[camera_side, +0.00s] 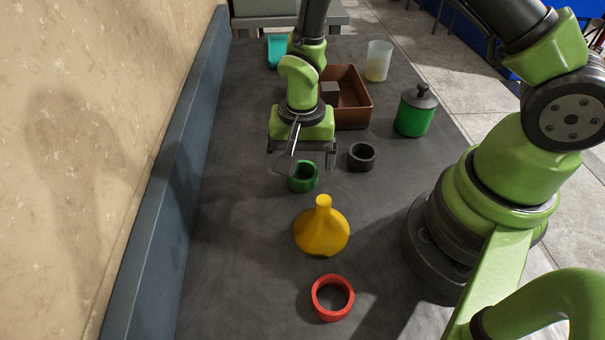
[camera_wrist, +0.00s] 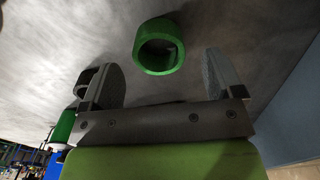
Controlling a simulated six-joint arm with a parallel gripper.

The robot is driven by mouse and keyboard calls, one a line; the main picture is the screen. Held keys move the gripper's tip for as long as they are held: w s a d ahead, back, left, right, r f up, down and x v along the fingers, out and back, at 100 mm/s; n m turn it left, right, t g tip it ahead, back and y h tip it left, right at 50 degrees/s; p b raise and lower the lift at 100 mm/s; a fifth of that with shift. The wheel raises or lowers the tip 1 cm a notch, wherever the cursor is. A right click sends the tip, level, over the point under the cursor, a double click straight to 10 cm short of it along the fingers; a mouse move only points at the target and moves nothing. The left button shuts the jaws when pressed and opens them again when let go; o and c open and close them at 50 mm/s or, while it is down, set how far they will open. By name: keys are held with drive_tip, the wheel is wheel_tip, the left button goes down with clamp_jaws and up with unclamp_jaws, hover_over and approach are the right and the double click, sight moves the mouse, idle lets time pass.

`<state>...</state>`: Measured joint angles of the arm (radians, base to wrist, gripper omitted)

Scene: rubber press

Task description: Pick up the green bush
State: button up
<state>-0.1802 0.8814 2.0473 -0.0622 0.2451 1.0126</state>
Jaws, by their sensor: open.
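The green bush (camera_side: 303,177) is a short hollow ring on the dark table, below my gripper in the side view. My gripper (camera_side: 302,166) is open and empty, with its fingers pointing down, above the bush. In the wrist view the green bush (camera_wrist: 159,46) lies between and slightly beyond the two fingertips (camera_wrist: 166,72). No contact between fingers and bush shows. In the side view, part of the gripper overlaps the top of the bush, so the exact height gap cannot be told.
A black ring (camera_side: 362,156) lies just right of the bush. A yellow funnel (camera_side: 321,232) and a red ring (camera_side: 332,298) are nearer the camera. A brown bin (camera_side: 352,112), a green jar (camera_side: 414,112) and a clear cup (camera_side: 378,61) stand behind. A blue-grey wall edge (camera_side: 170,190) runs along the left.

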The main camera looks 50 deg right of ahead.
sight(302, 172)
drive_tip(key=shift+f, duration=1.8)
drive_tip(key=c, duration=1)
drive_tip(key=shift+r, duration=0.1)
